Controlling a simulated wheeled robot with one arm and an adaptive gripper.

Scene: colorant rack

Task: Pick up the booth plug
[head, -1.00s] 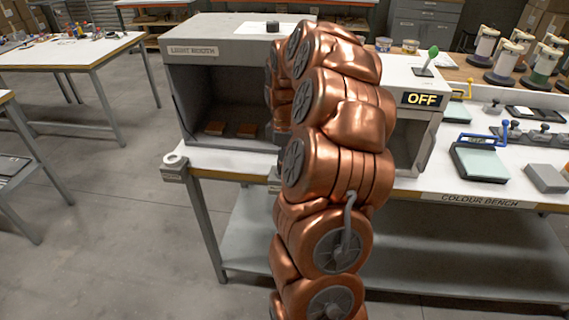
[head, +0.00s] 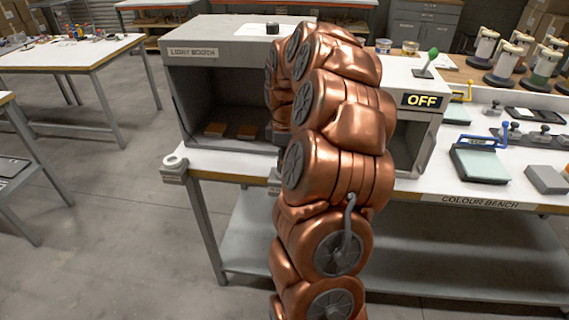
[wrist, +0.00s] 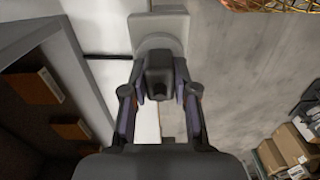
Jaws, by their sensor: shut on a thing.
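In the wrist view, the booth plug (wrist: 160,75) is a dark, blocky piece with a socket-like hole in its near face. My gripper (wrist: 160,92) is shut on it, one finger on each side. A pale grey plate with a round boss (wrist: 158,20) lies just beyond the plug; I cannot tell whether the plug touches it. In the head view my copper arm hides the plug and most of my gripper, at the front edge of the bench before the light booth (head: 230,50).
The colour bench (head: 480,199) carries clamps and blocks to the right. Open floor lies in front.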

